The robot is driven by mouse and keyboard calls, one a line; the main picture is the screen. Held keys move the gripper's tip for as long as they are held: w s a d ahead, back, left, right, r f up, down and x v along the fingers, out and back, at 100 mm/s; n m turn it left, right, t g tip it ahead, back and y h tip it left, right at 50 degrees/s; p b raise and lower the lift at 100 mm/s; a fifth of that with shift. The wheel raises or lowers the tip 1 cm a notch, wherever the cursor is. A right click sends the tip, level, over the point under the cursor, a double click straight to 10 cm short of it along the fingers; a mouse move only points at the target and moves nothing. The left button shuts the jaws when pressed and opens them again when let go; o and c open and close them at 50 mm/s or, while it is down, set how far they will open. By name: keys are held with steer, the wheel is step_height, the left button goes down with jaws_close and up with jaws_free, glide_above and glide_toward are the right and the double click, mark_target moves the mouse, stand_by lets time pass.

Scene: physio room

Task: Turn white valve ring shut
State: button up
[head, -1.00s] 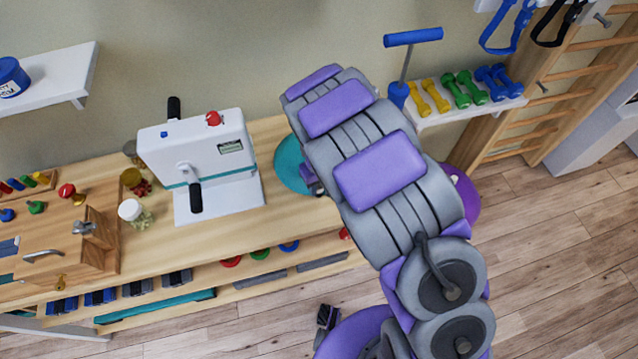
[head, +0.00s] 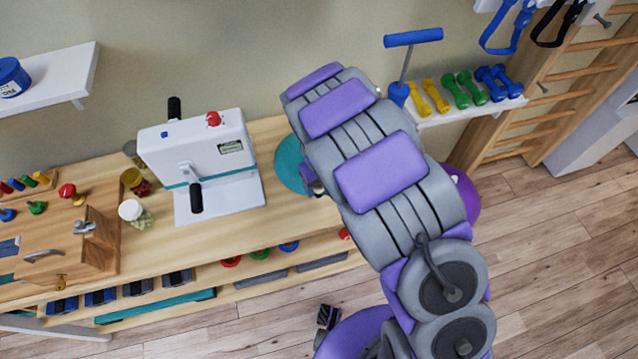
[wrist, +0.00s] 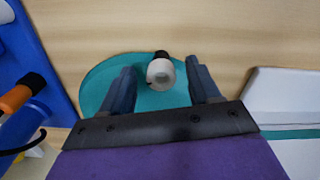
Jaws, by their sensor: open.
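The white valve ring (wrist: 160,73) shows in the wrist view as a short white cylinder with a dark part at its far end. It stands in front of a teal round surface (wrist: 100,85). My gripper (wrist: 160,68) is open, with one dark finger on each side of the ring and a visible gap to both. The ring is not held. In the head view the teal disc (head: 288,165) shows on the wooden bench, left of my arm.
A white crank machine (head: 205,160) stands on the bench left of the disc. Jars (head: 132,210) and a wooden box (head: 75,250) are further left. Dumbbells (head: 455,88) and a blue-handled pump (head: 405,65) are on a shelf behind. A blue object (wrist: 35,70) with an orange-tipped part is at left in the wrist view.

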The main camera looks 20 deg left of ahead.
step_height(320, 180, up, 17)
steer(key=p, duration=0.2)
steer(key=shift+p, duration=0.35)
steer(key=shift+f, duration=0.15)
